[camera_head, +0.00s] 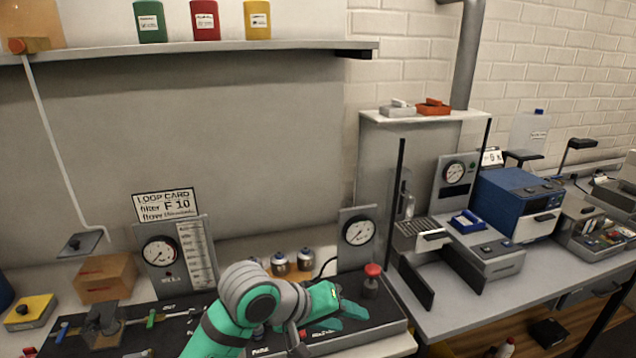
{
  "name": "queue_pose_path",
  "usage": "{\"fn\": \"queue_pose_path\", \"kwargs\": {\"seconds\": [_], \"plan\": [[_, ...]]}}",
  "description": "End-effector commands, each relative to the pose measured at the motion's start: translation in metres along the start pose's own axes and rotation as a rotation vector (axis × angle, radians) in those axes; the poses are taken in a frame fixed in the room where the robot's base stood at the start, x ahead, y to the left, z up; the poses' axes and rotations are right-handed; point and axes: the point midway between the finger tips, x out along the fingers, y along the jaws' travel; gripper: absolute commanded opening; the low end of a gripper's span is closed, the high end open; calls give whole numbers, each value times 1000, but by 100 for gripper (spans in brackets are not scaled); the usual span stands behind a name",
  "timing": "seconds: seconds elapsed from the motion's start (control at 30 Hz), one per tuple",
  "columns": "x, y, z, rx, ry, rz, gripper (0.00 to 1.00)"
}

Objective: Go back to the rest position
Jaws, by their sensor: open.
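My arm, grey and green, reaches up from the bottom centre of the head view. My gripper (352,318) is over the right part of the dark bench panel, its green fingers pointing right. The jaws are open, and I see nothing held between them. Just right of the fingers stands a grey post with a red knob (373,270). I cannot tell whether the fingers touch it. My arm hides part of the panel.
A dial gauge (358,231) stands behind the gripper. A larger gauge board (160,252), a cardboard box (105,278) and small silver-topped jars (280,263) stand nearby. A shelf (200,50) overhangs. A blue instrument (515,203) stands on the right bench.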

Motion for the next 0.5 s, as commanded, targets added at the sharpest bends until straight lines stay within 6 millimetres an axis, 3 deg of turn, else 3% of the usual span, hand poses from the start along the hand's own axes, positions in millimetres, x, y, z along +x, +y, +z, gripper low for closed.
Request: {"fn": "queue_pose_path", "kwargs": {"seconds": [0.23, 0.5], "plan": [[33, 53, -12, 1, 174, 269, 43], [52, 77, -20, -50, 386, 465, 43]]}}
